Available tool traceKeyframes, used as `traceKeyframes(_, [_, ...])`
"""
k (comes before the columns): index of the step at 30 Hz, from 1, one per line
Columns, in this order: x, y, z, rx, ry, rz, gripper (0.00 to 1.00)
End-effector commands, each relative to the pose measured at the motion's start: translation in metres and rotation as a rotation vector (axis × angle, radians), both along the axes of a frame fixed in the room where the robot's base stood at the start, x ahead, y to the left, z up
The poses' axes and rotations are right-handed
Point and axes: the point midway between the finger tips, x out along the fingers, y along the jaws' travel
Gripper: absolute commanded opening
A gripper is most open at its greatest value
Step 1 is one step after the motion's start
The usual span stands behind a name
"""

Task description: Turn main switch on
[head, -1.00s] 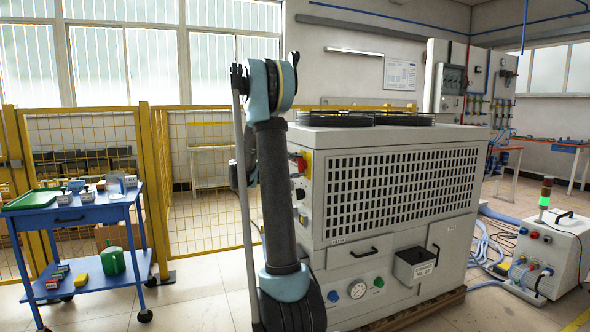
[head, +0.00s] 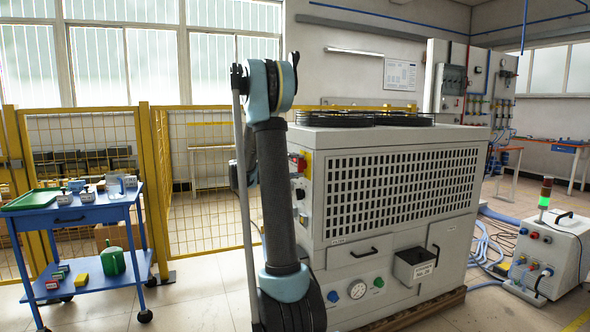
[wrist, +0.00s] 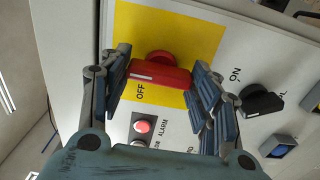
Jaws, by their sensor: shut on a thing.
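The main switch (wrist: 158,76) is a red rotary handle on a yellow plate (wrist: 190,32), with "OFF" printed beside it and "ON" further right. In the wrist view my gripper (wrist: 160,80) has its fingers on both sides of the red handle and is shut on it. In the head view the red switch and yellow plate (head: 305,160) show on the left side of the large grey machine (head: 400,185), partly behind my arm.
A red lamp button (wrist: 143,126) marked "ALARM" sits below the switch. A black knob (wrist: 262,100) is to its right. A blue cart (head: 85,215) stands left, before a yellow mesh fence (head: 205,180). Floor between cart and machine is clear.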

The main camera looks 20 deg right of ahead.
Motion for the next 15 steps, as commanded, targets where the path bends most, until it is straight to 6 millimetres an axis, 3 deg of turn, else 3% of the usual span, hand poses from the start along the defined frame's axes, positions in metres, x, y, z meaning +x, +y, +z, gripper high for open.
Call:
traceKeyframes(2, [-0.0026, -0.0002, -0.0034, 0.008, -0.001, -0.004, 0.33])
traceKeyframes(3, [-0.0026, -0.0002, -0.0034, 0.008, -0.001, -0.004, 0.59])
traceKeyframes(6, [-0.0023, -0.0003, -0.0029, 0.007, -0.001, -0.004, 0.77])
traceKeyframes(15, [-0.0011, 0.0000, -0.0014, 0.004, 0.000, -0.002, 0.77])
